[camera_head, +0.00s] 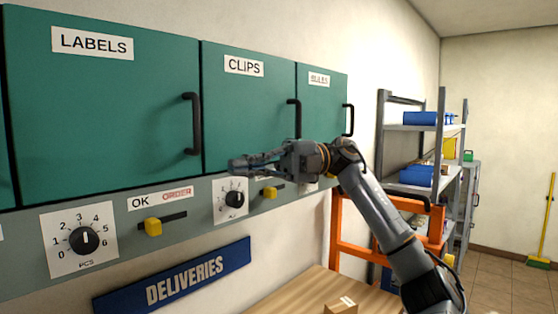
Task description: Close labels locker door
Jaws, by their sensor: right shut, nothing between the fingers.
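The labels locker door (95,120) is a green panel at the left of the head view, with a white LABELS sign and a black vertical handle (192,124) near its right edge. The door looks flush with the clips locker door (243,110) beside it. My right gripper (236,163) is shut and empty. Its fingers point left, in front of the lower part of the clips door, to the right of the labels handle and apart from it. My left gripper is not in view.
Below the lockers is a grey strip with dials (85,240) and yellow sliders (153,227). A blue DELIVERIES sign (173,279) hangs lower on the wall. A wooden table (290,290) carries a cardboard box (341,305). Shelving (437,130) stands at the right.

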